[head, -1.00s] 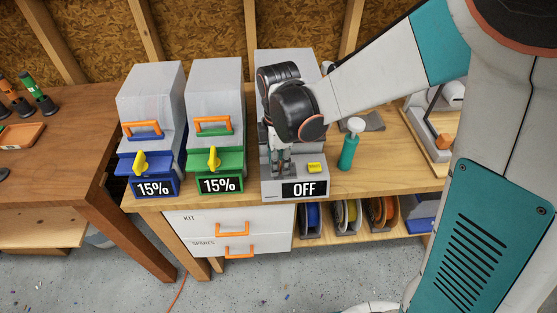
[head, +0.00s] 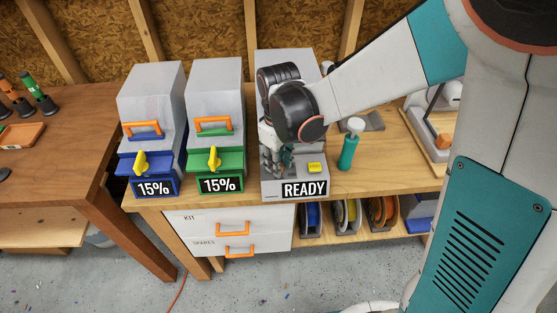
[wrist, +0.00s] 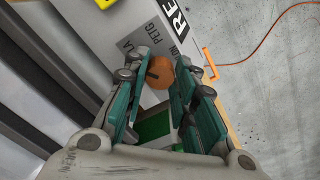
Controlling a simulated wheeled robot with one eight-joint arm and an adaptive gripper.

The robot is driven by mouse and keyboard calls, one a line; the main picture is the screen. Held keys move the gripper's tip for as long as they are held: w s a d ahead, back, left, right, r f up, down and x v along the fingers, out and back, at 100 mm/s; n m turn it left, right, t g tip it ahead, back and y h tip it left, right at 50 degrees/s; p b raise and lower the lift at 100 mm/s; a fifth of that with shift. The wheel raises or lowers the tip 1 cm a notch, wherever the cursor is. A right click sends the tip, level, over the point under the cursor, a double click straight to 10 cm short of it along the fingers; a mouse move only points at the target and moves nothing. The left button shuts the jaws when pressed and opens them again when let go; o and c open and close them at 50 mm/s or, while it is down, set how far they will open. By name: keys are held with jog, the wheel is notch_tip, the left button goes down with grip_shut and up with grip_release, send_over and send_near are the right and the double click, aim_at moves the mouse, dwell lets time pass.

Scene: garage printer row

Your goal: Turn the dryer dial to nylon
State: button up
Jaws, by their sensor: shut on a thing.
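The dryer (head: 290,62) is the grey unit at the right of three, and its display (head: 304,190) reads READY. My gripper (head: 277,168) reaches down to the front panel from above. In the wrist view its teal fingers (wrist: 163,76) are shut on the round orange dial (wrist: 160,92), one on each side. Labels ending in LA and ON, with PETG (wrist: 153,46) between them, lie beyond the dial. A dark mark shows on the dial; I cannot tell which label it points at. The fingers hide part of the dial and labels.
A yellow button (head: 315,167) sits right of my gripper on the dryer. Blue (head: 152,187) and green (head: 220,183) units, both reading 15%, stand to the left. Spools sit on the shelf below.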

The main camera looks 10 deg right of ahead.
jog(key=m, duration=1.4)
jog(key=shift+m, duration=0.3)
jog(key=m, duration=0.5)
jog(key=shift+m, duration=2.5)
jog(key=o, duration=1.1)
jog(key=shift+a, duration=0.1)
